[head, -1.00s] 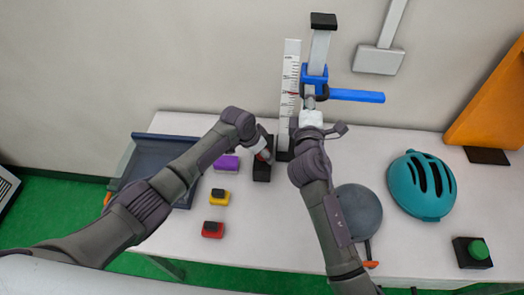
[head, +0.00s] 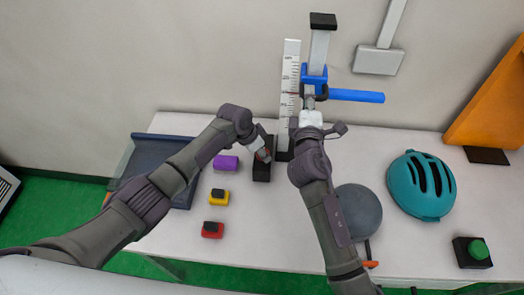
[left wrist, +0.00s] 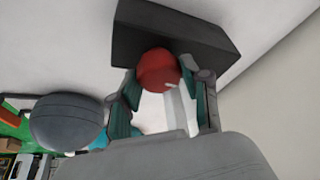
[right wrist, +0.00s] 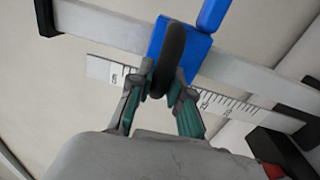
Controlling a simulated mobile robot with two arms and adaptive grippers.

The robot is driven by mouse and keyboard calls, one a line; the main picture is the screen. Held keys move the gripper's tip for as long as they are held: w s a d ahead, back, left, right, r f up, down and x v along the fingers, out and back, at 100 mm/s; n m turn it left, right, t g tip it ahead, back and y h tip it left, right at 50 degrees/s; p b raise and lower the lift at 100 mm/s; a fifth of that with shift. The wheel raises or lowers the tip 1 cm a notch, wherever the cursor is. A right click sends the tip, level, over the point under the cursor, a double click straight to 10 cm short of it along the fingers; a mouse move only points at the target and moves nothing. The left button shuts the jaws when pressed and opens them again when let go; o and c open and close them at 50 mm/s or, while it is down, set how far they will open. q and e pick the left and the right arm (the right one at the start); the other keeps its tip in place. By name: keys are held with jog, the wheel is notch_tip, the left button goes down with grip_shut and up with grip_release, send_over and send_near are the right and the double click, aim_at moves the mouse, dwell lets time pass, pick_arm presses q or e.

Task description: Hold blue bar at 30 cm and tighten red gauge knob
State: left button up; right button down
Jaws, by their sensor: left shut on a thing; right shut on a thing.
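The blue bar (head: 357,96) sticks out to the right, about level, from a blue carriage (head: 314,75) on the upright grey post. A dark ring (right wrist: 171,60) sits on the carriage in the right wrist view. My right gripper (head: 310,103) is shut on this ring from below. A white scale (head: 290,75) stands left of the post; I cannot read the height. The red gauge knob (left wrist: 157,69) sits on a dark block (head: 262,172). My left gripper (left wrist: 161,82) is shut on the knob, which is mostly hidden in the head view.
Purple (head: 225,163), yellow (head: 219,198) and red (head: 213,230) blocks lie left of the dark block, near a dark tray (head: 150,150). A grey ball (head: 358,212), teal helmet (head: 421,186) and green button (head: 477,249) are to the right.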

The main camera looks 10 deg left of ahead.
pick_arm(q)
jog(key=m+g, duration=0.1)
jog(key=m, duration=0.1)
jog(key=m+g, duration=0.1)
jog(key=m, duration=0.2)
jog(key=shift+w+h, duration=0.15)
jog(key=shift+h, duration=0.25)
jog(key=shift+w+a+m+g, duration=0.15)
jog(key=shift+m+g, duration=0.45)
jog(key=shift+m, duration=1.3)
jog(key=o, duration=1.1)
jog(key=shift+r, duration=0.1)
jog(key=v, duration=1.1)
jog(key=shift+r, duration=0.35)
